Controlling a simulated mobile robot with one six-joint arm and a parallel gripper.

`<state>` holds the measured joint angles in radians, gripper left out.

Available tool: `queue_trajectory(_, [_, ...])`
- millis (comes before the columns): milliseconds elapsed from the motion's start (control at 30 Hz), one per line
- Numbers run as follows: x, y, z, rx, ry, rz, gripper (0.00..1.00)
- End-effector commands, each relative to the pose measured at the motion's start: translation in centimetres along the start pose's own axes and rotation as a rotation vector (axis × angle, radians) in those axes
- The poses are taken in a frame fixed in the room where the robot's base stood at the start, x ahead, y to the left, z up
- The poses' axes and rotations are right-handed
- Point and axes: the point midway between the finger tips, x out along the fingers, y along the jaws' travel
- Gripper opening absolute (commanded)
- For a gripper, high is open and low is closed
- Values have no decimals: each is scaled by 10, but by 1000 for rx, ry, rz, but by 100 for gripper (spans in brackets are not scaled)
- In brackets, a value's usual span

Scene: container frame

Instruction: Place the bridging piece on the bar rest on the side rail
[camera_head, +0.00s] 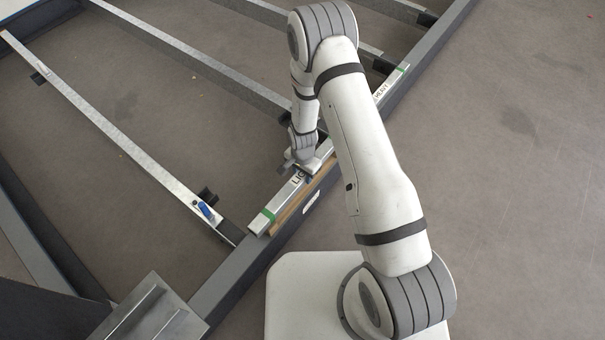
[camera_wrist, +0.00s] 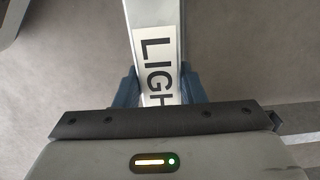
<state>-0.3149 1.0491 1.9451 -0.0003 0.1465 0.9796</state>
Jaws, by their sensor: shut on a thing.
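The bridging piece (camera_head: 283,202) is a long silver bar with green bands near its ends and the labels "LIGHT" and "HEAVY". It lies along the dark side rail (camera_head: 237,270) in the head view, running from lower left to upper right. In the wrist view the blue fingers of my gripper (camera_wrist: 158,90) press on both sides of the bar (camera_wrist: 153,14). A tan strip (camera_head: 296,211) shows beside the bar on the rail. I cannot tell which part is the bar rest, or whether the bar touches the rail.
Silver crossbars (camera_head: 110,135) span the frame. One has a blue piece (camera_head: 206,210) and a black bracket (camera_head: 207,194) near its lower end. A metal-topped box (camera_head: 150,312) stands at the lower left. Grey floor right of the rail is clear.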

Motion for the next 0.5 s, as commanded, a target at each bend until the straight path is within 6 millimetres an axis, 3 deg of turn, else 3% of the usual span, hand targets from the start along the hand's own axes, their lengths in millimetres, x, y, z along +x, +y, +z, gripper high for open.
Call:
queue_trajectory(67, [2, -1, 0, 0, 1, -1, 0])
queue_trajectory(100, [3, 0, 0, 0, 0, 0, 38])
queue_trajectory(333, [2, 0, 0, -1, 0, 1, 57])
queue_trajectory(500, [2, 0, 1, -1, 0, 1, 58])
